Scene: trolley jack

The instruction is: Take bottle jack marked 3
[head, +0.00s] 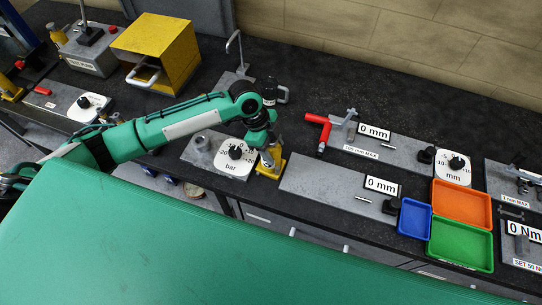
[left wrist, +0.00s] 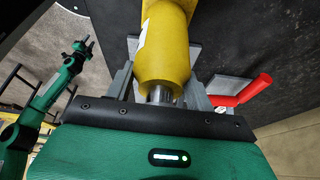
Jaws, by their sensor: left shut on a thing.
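A yellow bottle jack (head: 270,163) stands upright on the dark bench, just right of the bar gauge block. In the left wrist view the yellow body (left wrist: 165,50) fills the middle, with a bare steel ram (left wrist: 160,93) at the near end. A white label shows edge-on at its side; its number cannot be read. My left gripper (head: 268,144) comes down over the jack from above and is shut on its top end. My right gripper (left wrist: 84,45) shows small at the left of the wrist view; its jaws are too small to judge.
A bar gauge block (head: 226,166) stands close left of the jack. To the right are a grey plate (head: 325,186), a red-handled tool (head: 318,131) and blue (head: 414,218), orange (head: 461,206) and green (head: 460,242) trays. A yellow open box (head: 157,50) stands at the back left.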

